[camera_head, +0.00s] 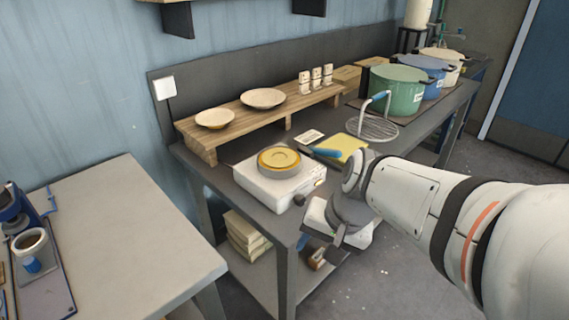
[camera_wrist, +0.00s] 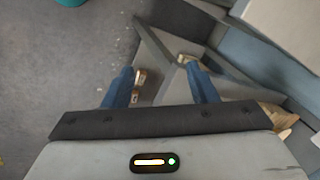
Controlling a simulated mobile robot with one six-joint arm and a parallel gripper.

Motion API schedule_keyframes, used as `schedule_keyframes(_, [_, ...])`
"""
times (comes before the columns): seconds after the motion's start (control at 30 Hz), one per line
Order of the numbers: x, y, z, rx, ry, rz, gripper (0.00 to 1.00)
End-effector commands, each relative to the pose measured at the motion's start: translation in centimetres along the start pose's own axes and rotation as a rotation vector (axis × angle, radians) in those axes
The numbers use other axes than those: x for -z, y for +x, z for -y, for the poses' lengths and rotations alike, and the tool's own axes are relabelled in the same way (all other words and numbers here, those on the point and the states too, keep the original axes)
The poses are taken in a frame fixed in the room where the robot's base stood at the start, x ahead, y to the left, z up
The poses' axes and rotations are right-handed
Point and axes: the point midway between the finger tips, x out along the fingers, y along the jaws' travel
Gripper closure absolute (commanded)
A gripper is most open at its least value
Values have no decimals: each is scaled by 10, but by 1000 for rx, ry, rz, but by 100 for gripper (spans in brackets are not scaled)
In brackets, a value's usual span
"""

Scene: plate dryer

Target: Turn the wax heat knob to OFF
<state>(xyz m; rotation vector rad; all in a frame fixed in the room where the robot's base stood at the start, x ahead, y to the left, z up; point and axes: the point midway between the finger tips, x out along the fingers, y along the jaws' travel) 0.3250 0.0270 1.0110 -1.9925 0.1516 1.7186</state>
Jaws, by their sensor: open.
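The wax heater (camera_head: 262,190) is a white box with a round pan of yellow wax on top, on the dark workbench. A small dark knob (camera_head: 299,199) sits on its front side; its setting is too small to read. My gripper (camera_head: 316,252) is at the bench's front edge, below and right of the knob, pointing down and apart from it. In the wrist view my gripper (camera_wrist: 160,86) shows two blue fingers spread open with nothing held between them. I cannot make out the knob in the wrist view.
A blue-handled tool (camera_head: 326,152) and a yellow sheet (camera_head: 343,147) lie behind the heater. A wooden riser (camera_head: 240,124) with plates stands at the back. A green pot (camera_head: 396,92) stands farther right. A grey table (camera_head: 120,240) is at left. Floor is free before the bench.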

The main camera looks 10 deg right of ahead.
Motion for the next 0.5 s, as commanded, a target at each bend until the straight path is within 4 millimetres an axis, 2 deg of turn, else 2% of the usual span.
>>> schedule_keyframes(0.03, [8, 33, 0, 69, 172, 34, 48])
schedule_keyframes(0.17, [40, 72, 15, 275, 645, 127, 48])
schedule_keyframes(0.2, [54, 82, 18, 340, 789, 157, 48])
schedule_keyframes(0.33, [104, 106, 18, 548, 1224, 261, 48])
schedule_keyframes(0.5, [165, 122, 2, 775, 1638, 380, 48])
